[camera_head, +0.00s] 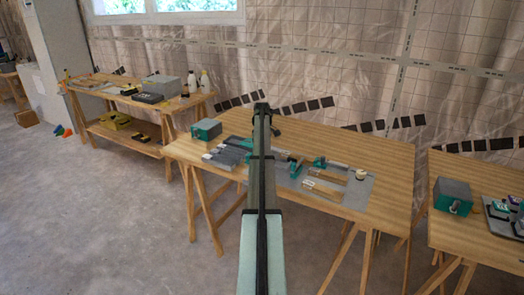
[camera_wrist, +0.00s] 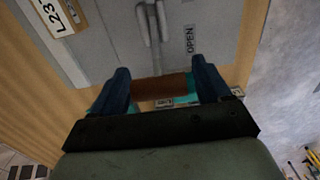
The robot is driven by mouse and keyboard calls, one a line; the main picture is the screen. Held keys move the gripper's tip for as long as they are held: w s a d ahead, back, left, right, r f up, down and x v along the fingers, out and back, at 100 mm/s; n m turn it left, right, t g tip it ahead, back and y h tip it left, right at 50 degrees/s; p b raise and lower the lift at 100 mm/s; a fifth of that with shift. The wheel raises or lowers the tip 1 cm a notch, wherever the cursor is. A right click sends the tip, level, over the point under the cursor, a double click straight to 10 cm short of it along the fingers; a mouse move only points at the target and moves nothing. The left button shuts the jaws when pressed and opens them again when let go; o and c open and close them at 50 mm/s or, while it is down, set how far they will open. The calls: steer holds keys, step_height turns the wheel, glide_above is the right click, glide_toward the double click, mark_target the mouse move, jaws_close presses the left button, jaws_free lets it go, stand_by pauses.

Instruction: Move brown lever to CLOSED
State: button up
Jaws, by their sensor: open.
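The brown lever (camera_wrist: 180,84) shows in the wrist view as a brown bar lying crosswise between the two dark blue fingers of my gripper (camera_wrist: 162,76). My gripper is open, with one finger at each end of the visible bar. I cannot tell whether either finger touches it. Teal parts show just below the bar. An OPEN label (camera_wrist: 190,40) is on the grey panel beyond the fingers. No CLOSED label can be read. In the head view the grey panel (camera_head: 352,196) lies on the middle table, partly hidden by my arm. I cannot make out the brown lever there.
A teal box (camera_head: 206,130) stands on the left of the middle table (camera_head: 390,160). Another teal box (camera_head: 453,196) is on the right table. The table's right end is bare.

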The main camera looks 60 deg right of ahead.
steer(key=shift+c, duration=0.3)
steer(key=c, duration=1.4)
steer(key=shift+o, duration=0.2)
steer(key=shift+s+r, duration=0.1)
steer(key=shift+s+a+r+t, duration=0.1)
steer(key=shift+s+r+t, duration=0.2)
steer(key=shift+s+t, duration=0.7)
steer(key=t, duration=0.1)
steer(key=s+t, duration=0.1)
steer(key=t, duration=0.1)
steer(key=shift+s+r, duration=0.1)
steer(key=shift+r, duration=0.1)
steer(key=s+t, duration=0.1)
steer(key=t, duration=0.1)
steer(key=shift+s+t, duration=0.3)
steer(key=shift+s+f+t, duration=0.1)
steer(key=shift+s+t, duration=0.4)
steer(key=shift+t, duration=0.4)
steer(key=shift+s+f+t, duration=0.1)
steer(key=shift+s+t, duration=0.4)
steer(key=shift+t, duration=0.4)
